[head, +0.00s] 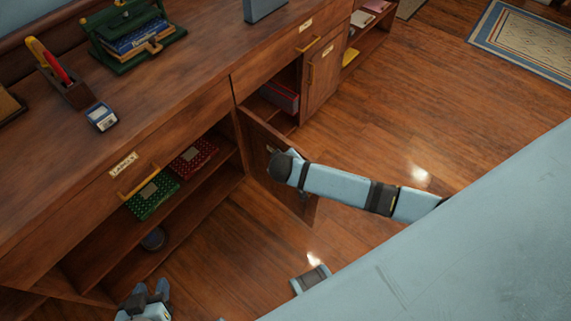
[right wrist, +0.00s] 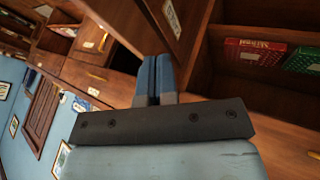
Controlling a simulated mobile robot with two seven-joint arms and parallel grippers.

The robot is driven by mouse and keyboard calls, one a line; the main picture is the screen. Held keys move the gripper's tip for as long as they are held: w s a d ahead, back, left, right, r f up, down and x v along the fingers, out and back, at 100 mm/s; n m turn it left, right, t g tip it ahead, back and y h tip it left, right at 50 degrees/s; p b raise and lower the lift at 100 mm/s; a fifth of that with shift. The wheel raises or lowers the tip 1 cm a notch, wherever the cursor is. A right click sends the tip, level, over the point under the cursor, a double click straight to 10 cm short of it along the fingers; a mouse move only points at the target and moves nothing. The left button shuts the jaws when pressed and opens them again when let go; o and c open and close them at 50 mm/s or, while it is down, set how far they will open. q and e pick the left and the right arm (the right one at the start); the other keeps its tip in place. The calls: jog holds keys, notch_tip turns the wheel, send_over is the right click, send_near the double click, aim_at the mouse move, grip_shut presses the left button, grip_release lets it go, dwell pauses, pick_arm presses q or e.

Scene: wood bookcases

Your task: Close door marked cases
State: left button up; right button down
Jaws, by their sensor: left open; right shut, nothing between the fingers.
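A wooden cabinet door (head: 255,135) stands swung open from the front of the long bookcase in the head view. My right arm reaches across it, hiding part of it. My right gripper (right wrist: 155,75) shows in the right wrist view, shut and empty, close to a wooden panel with a pale label (right wrist: 172,17). I cannot read that label or tell whether the fingers touch the panel. My left gripper (head: 148,291) is open and empty at the bottom left of the head view, away from the open door.
The open compartment holds a red box (head: 193,157) and a green box (head: 152,198). A labelled drawer with a brass handle (head: 139,182) is above them. A shut door (head: 322,78) is farther right. A rug (head: 525,42) lies at the top right; wooden floor (head: 400,120) is clear.

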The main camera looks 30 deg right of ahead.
jog(key=w+d+f, duration=0.2)
jog(key=w+d, duration=0.1)
jog(key=d, duration=0.2)
jog(key=shift+f+b, duration=0.35)
